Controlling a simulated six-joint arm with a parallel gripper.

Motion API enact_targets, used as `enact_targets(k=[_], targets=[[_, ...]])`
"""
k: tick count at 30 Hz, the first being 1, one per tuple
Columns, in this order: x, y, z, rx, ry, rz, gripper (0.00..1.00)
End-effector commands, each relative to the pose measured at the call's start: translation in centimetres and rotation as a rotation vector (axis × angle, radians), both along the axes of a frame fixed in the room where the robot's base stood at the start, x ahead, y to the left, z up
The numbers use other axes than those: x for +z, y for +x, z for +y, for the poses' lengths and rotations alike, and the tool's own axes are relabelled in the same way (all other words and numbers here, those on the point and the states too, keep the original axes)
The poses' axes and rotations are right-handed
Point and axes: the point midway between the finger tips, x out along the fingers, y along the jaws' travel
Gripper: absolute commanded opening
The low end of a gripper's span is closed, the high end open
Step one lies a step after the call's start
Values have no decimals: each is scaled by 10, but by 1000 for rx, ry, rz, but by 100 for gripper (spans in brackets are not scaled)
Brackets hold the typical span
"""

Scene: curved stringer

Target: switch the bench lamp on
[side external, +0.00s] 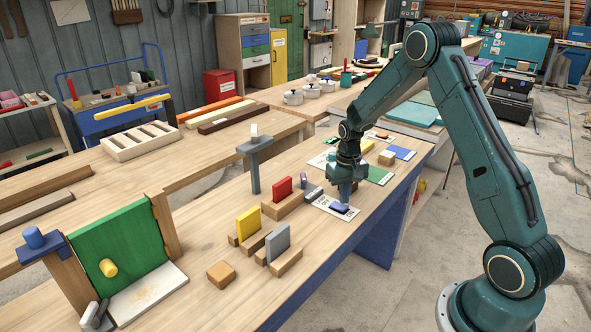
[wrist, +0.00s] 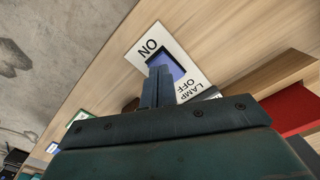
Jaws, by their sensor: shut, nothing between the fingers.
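A white switch plate (side external: 325,203) with a blue rocker (side external: 339,208) lies on the wooden bench. In the wrist view the plate (wrist: 190,74) reads ON at its upper left and LAMP OFF at its lower right. The rocker (wrist: 175,68) sits between these words. My gripper (side external: 345,199) points down at the plate, with its fingers shut and empty. In the wrist view the fingertips (wrist: 160,68) overlap the lower-left part of the rocker and hide some of it. I cannot tell whether they touch it or which way the rocker is tilted.
Wooden blocks with a red plate (side external: 283,187), a yellow plate (side external: 248,222) and a grey plate (side external: 278,243) stand left of the switch. A grey post (side external: 254,168) rises behind them. A green card (side external: 379,176) and blue card (side external: 401,153) lie beyond my gripper.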

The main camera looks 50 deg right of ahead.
Motion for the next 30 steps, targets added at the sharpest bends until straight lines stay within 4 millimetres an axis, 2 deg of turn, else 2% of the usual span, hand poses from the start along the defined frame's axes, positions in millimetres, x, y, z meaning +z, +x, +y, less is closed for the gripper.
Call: enact_targets(k=[30], targets=[[-11,0,0,0,0,0,0]])
